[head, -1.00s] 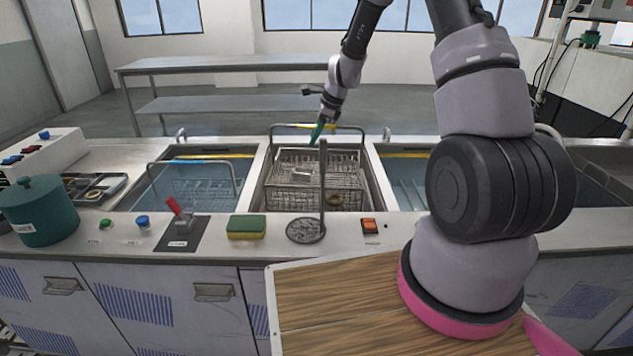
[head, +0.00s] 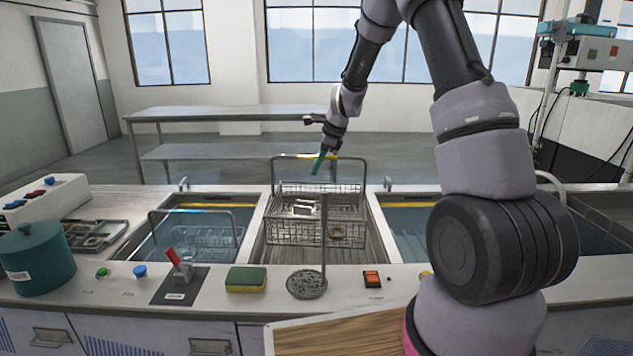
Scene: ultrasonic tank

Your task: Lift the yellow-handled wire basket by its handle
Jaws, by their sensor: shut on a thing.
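The yellow-handled wire basket (head: 290,232) hangs level over the middle tank, with its upper part above the tank rim. Some parts lie in it, too small to name surely. Its tall wire handle stands upright, with a yellow grip (head: 330,157) on the top bar. My gripper (head: 319,163), with green fingers, reaches down from above and is shut on the handle at that grip. The fingers hide part of the grip. The middle tank (head: 384,240) shows bare metal below and beside the basket.
A second basket with a blue grip (head: 203,209) sits in the left tank. A sponge (head: 246,279), a red-lever switch (head: 178,265) and a teal pot (head: 38,260) line the front counter.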

